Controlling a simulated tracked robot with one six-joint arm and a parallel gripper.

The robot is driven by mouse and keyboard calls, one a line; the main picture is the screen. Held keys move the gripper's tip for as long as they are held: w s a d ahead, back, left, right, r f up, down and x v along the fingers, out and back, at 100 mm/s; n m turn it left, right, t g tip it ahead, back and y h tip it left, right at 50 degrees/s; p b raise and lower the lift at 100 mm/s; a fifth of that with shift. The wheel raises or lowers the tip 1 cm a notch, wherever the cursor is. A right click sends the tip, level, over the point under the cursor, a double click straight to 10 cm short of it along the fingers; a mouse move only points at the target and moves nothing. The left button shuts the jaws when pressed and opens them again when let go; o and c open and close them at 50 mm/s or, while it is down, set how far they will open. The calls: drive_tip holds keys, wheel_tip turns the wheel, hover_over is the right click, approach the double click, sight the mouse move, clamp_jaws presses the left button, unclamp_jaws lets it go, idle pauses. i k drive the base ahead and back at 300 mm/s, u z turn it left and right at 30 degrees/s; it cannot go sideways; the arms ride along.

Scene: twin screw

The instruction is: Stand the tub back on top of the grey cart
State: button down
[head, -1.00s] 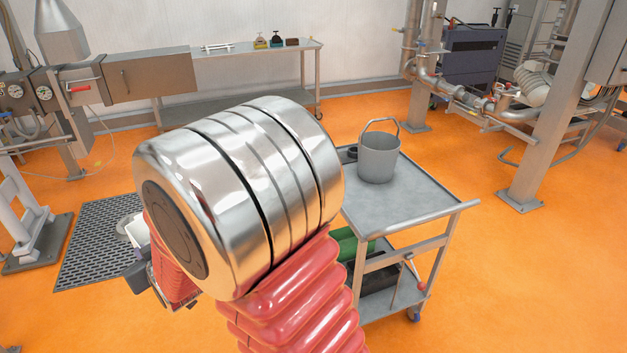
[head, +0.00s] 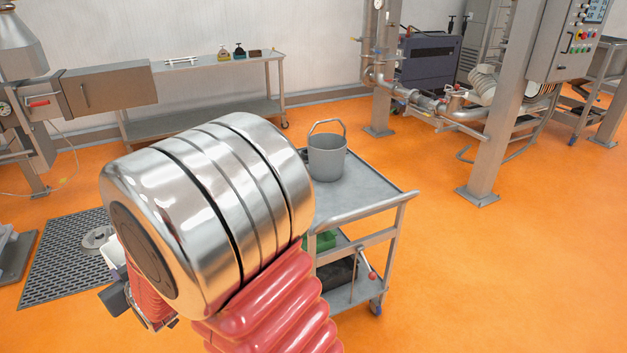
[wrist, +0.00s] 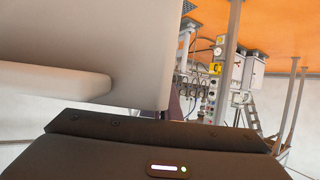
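A pale, off-white tub (wrist: 90,50) fills the upper left of the wrist view, tight against the dark edge of my gripper (wrist: 165,122). A thick rim or ledge runs along it. In the head view only a small white part of the tub (head: 113,252) shows left of my arm, beside the dark gripper (head: 115,298). My gripper appears shut on the tub; its fingertips are hidden. The grey cart (head: 375,194) stands beyond and right of my arm. The tub is off the cart, to its left in the picture.
A grey bucket (head: 327,157) stands on the cart's rear left part; the front and right of its top are clear. Green and dark items lie on the lower shelf. A steel post (head: 505,120) stands right of the cart, with open orange floor between. A floor grate (head: 65,255) lies left.

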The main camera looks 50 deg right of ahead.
sight(346, 195)
drive_tip(key=z, duration=0.7)
drive_tip(key=i, duration=1)
